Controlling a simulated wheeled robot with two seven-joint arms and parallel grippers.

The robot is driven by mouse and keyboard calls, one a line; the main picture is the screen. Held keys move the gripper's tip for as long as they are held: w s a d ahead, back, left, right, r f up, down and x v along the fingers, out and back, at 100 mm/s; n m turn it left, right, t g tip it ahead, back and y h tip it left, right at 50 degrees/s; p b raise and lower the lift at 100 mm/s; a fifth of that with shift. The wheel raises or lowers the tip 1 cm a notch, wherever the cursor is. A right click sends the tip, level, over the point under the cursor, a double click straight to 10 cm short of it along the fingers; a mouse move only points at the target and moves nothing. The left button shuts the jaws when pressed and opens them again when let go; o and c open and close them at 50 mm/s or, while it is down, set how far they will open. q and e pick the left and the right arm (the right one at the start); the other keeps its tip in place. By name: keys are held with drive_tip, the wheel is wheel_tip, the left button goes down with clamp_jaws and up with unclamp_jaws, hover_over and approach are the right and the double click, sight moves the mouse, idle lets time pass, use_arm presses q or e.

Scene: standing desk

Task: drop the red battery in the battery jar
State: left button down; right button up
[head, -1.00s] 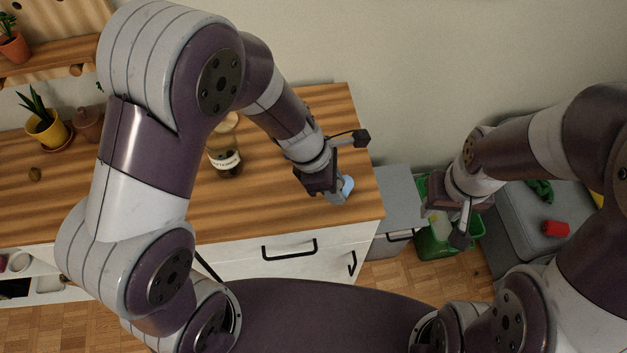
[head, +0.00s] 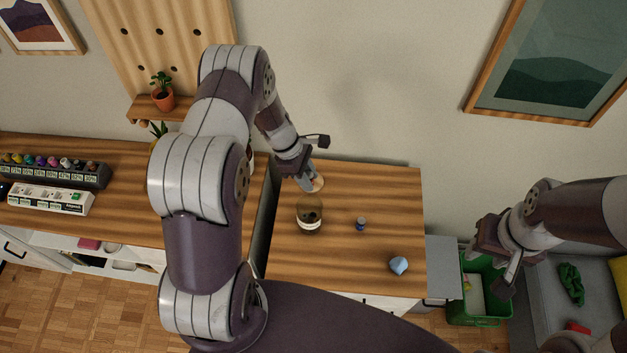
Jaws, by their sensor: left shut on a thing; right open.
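The battery jar (head: 309,215) is clear glass with dark contents and a pale label. It stands on the wooden desk. A pale round disc (head: 319,185), like a cork lid, shows just behind it; I cannot tell if it lies on the desk. My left gripper (head: 311,181) is shut just behind the jar, over the disc. A small reddish trace at its fingertips fits the red battery, which is mostly hidden. My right gripper (head: 491,271) is open and empty, right of the desk near the green bin.
A small blue cylinder (head: 361,224) and a light-blue lump (head: 398,265) are on the desk (head: 380,190) to the jar's right. A green bin (head: 478,300) stands beyond the desk's right end. At left are a charger strip (head: 50,199) and a battery rack (head: 55,172).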

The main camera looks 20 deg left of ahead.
use_arm(q)
drive_tip(key=shift+s+d+f+b, duration=0.1)
drive_tip(key=shift+d+f+b, duration=0.25)
drive_tip(key=shift+f+b, duration=0.3)
drive_tip(key=shift+f, duration=0.1)
wheel_tip(320, 180, down, 6)
drive_tip(key=b, duration=0.4)
drive_tip(key=shift+r, duration=0.1)
drive_tip(key=shift+a, duration=0.1)
drive_tip(key=c, duration=0.8)
unclamp_jaws()
drive_tip(key=shift+o, duration=0.2)
